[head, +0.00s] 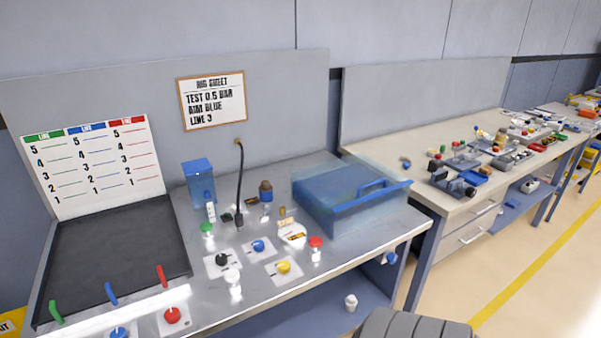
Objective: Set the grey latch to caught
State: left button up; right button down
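I cannot make out a grey latch for certain on the bench. A see-through blue box (325,214) with a blue front bar and handle (373,187) stands at the right end of the metal bench (262,286). A black knob (221,260), a blue knob (258,246) and a yellow knob (284,266) sit on pale plates on the bench. A green lever (56,312), a blue lever (111,293) and a red lever (162,276) line the front of a dark panel (105,245). Neither of my grippers is in view.
A blue container (199,182), a black hose (239,185) and small capped bottles, one red-capped (316,248), stand on the bench. A wall sheet (212,101) and a coloured chart (96,168) are behind. A second bench (400,160) with many parts lies to the right.

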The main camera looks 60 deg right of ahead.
aim_at(265, 208)
jog(key=z, duration=0.65)
jog(key=i, duration=0.55)
jog(key=z, duration=0.6)
